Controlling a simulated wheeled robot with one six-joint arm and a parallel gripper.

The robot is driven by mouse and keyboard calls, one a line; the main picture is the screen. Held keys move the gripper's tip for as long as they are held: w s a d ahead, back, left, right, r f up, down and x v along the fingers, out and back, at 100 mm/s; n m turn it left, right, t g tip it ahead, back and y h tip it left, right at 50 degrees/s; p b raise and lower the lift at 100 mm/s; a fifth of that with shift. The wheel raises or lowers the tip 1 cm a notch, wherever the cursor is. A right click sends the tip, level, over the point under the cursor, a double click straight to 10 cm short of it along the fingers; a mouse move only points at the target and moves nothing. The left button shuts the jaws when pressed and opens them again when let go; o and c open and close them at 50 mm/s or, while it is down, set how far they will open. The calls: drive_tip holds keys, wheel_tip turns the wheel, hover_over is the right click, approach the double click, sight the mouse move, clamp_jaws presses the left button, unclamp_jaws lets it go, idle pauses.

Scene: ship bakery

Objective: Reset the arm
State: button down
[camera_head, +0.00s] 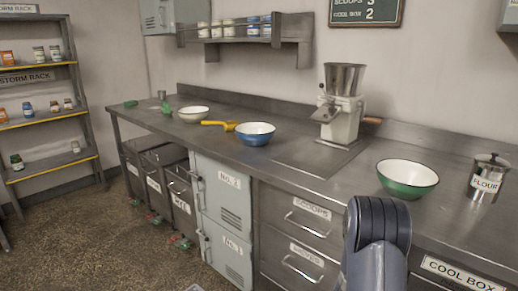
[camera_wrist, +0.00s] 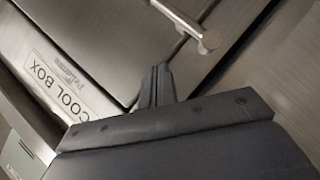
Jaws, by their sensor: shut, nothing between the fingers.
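My gripper (camera_wrist: 159,72) shows in the wrist view with its two dark fingers together and nothing between them. It is in front of the metal cool box (camera_wrist: 100,35), whose label appears tilted and upside down there. A metal bar handle (camera_wrist: 185,25) lies beyond the fingertips, to the upper right. I cannot tell the exact gap between the fingers and the cool box front. In the head view, part of my arm rises at the lower right, and the gripper itself is not seen. The cool box label (camera_head: 459,273) shows at the lower right there.
A long steel counter (camera_head: 320,185) holds a green bowl (camera_head: 408,180), a flour canister (camera_head: 489,178), a mill (camera_head: 341,105), a blue bowl (camera_head: 255,135), a yellow scoop (camera_head: 218,124) and a white bowl (camera_head: 193,115). Drawers and lockers are below. The floor (camera_head: 110,235) at left is open.

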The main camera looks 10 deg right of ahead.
drive_tip(key=w+a+n+h+b, duration=0.2)
drive_tip(key=n+b, duration=0.1)
drive_tip(key=w+n+h+b, duration=0.1)
drive_tip(key=n+h, duration=0.1)
drive_tip(key=shift+w+a+f+g+b, duration=0.15)
drive_tip(key=shift+a+f+g+b, duration=0.2)
drive_tip(key=shift+a+f+g, duration=0.05)
drive_tip(key=shift+w+a, duration=0.1)
drive_tip(key=shift+a, duration=0.05)
